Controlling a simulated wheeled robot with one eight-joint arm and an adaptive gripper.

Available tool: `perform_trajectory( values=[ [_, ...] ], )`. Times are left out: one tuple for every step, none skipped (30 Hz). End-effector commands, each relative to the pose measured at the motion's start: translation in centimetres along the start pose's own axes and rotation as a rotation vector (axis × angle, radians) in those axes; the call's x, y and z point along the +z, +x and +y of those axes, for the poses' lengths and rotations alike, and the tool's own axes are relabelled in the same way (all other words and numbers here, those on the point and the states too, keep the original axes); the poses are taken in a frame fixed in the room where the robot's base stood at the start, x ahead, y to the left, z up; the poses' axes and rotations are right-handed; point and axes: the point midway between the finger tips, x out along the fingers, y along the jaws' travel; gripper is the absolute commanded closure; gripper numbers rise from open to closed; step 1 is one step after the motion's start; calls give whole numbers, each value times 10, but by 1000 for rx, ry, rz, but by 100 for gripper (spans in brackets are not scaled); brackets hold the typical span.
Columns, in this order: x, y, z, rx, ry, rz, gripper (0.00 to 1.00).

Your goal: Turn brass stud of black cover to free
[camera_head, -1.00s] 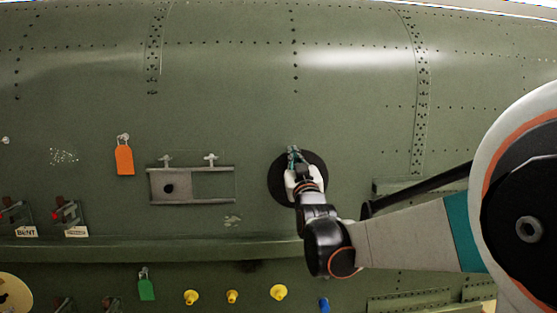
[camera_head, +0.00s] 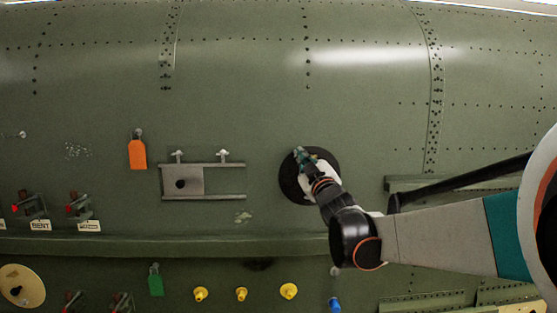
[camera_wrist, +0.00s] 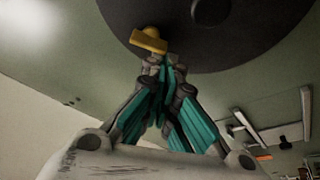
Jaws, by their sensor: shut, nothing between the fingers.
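The round black cover (camera_head: 325,157) lies on the green fuselage skin, right of the middle in the head view. It fills the top of the wrist view (camera_wrist: 255,35), with a round raised part at its upper middle. The brass stud (camera_wrist: 150,40) shows there as a yellow bar and knob near the cover's left lower edge. My gripper (camera_head: 299,154) is in front of the cover and hides part of it. In the wrist view my gripper (camera_wrist: 161,62) has its fingers together just below the stud. Whether the fingertips touch the stud is unclear. The stud cannot be made out in the head view.
A sliding plate on rails (camera_head: 203,180) sits left of the cover. An orange tag (camera_head: 138,153) and a green tag (camera_head: 155,284) hang farther left. Yellow plugs (camera_head: 289,291) and a blue plug (camera_head: 335,304) stick out below a horizontal ledge (camera_head: 200,246).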

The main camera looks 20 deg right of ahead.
Motion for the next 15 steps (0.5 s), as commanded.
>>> perform_trajectory(
  values=[
    [2,0,0,-10,-31,-1,100],
    [2,-1,-1,-16,-51,-2,100],
    [3,-1,-1,-26,-79,-2,100],
    [3,-1,-2,-33,-98,-2,100],
    [4,-1,-2,-40,-118,-2,100],
    [4,-1,-3,-49,-144,-1,100],
    [4,-1,-3,-56,-164,-1,100],
    [5,-1,-4,-64,-185,-1,100],
    [5,-2,-4,-73,-212,-1,100],
    [6,-2,-4,-80,-232,-1,100],
    [6,-2,-5,-87,-252,-1,100],
    [6,-2,-5,-96,-278,-1,100],
    [7,-2,-5,-103,-298,-1,100],
    [8,-2,-6,-110,-317,-1,100],
    [8,-3,-6,-119,-343,-1,100]
  ],
)
